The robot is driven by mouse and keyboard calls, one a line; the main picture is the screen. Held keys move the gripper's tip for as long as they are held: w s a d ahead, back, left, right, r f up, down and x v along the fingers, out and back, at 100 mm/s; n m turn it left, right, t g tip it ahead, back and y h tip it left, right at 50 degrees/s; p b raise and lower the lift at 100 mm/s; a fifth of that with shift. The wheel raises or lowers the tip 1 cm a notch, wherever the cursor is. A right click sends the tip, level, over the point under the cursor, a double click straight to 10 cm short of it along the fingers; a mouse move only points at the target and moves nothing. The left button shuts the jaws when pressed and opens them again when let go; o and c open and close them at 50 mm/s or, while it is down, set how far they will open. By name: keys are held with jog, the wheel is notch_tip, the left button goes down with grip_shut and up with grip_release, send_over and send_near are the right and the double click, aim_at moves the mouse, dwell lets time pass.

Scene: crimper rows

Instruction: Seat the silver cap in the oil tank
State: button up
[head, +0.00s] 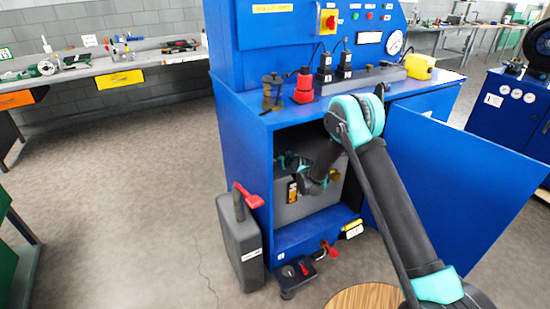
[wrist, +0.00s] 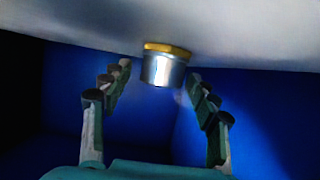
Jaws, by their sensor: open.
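The oil tank is the grey box (head: 298,210) inside the open blue cabinet in the head view. In the wrist view its pale surface (wrist: 245,30) fills the top of the picture. The silver cap (wrist: 162,70) is at a yellow ring (wrist: 167,48) on that surface; I cannot tell how deep it sits. My gripper (wrist: 160,78) is open, with a finger on each side of the cap and visible gaps to it. In the head view my gripper (head: 287,162) is inside the cabinet by the tank's top, partly in shadow, and the cap is hidden there.
The cabinet's blue door (head: 455,185) stands open on the right. A dark grey canister (head: 238,245) with a red handle stands at the cabinet's left front. A small black pedal-like device (head: 295,272) lies on the floor before it. Floor to the left is clear.

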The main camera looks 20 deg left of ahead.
jog(key=v, duration=1.2)
jog(key=shift+d, duration=0.1)
jog(key=shift+d+r, duration=0.15)
jog(key=shift+d, duration=0.1)
jog(key=s+d+r+m+h, duration=0.1)
jog(key=s+d+r+h, duration=0.2)
jog(key=d, duration=0.7)
jog(key=s+d+r+m+g, duration=0.1)
jog(key=s+d+r+m, duration=0.2)
jog(key=d, duration=0.6)
jog(key=s+d+r+h, duration=0.25)
jog(key=d+r, duration=0.25)
jog(key=d, duration=0.5)
jog(key=s+d+f+m+g+h, duration=0.2)
jog(key=s+d+m, duration=0.4)
jog(key=s+d, duration=1.4)
jog(key=s+g+h, duration=0.1)
jog(key=s+h, duration=0.1)
jog(key=s, duration=0.2)
jog(key=shift+s+d+f+h, duration=0.35)
jog(key=shift+f, duration=0.05)
